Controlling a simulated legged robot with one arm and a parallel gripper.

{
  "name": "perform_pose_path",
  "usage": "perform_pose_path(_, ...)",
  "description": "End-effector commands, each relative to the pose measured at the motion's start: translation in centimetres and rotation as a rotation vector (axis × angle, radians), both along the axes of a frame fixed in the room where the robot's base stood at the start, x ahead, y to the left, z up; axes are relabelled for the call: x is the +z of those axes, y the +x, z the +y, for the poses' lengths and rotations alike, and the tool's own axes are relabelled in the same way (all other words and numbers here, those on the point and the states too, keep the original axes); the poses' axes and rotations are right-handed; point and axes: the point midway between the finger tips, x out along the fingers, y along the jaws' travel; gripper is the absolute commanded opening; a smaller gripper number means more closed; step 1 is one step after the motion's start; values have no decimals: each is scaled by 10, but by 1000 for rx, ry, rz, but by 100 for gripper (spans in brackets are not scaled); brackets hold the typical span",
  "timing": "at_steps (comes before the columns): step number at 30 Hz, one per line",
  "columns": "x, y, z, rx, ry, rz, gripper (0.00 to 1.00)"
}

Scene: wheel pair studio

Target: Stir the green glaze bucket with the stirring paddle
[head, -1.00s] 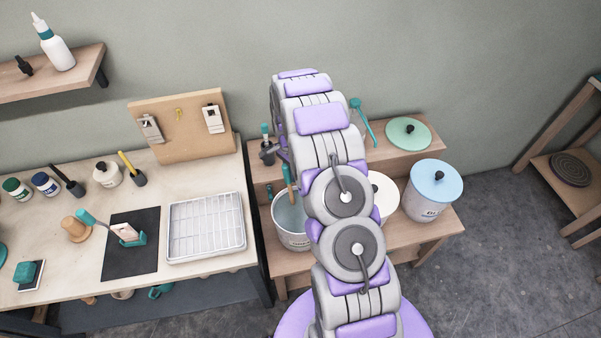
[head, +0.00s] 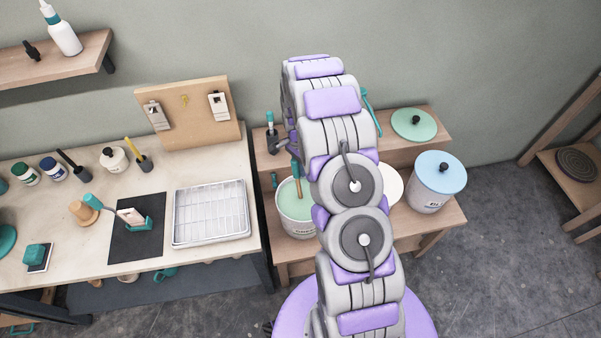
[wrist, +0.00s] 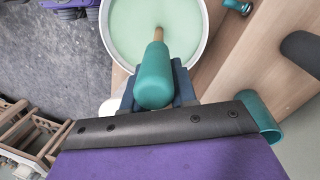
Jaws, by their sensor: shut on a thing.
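The glaze bucket (head: 297,226) is white and stands on the wooden bench's lower step, left of my arm. It holds pale green glaze (wrist: 130,35), which fills the top of the wrist view. The stirring paddle (head: 296,180) has a teal handle and a wooden shaft. Its shaft goes down into the glaze and its lower end is hidden. In the wrist view my gripper (wrist: 155,82) is shut on the teal handle (wrist: 154,78), above the bucket's near rim. In the head view my arm hides part of the bucket's right side.
A white bucket (head: 391,184) and a blue-lidded bucket (head: 438,184) stand to the right. A green lid (head: 413,123) lies on the upper step. A worktable with a wire-racked tray (head: 211,212) stands left of the bench.

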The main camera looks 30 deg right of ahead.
Motion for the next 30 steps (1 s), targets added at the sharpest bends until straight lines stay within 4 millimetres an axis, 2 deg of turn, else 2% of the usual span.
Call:
perform_pose_path(5,5,0,0,0,0,-1,0)
perform_pose_path(30,58,0,-1,0,0,-1,0)
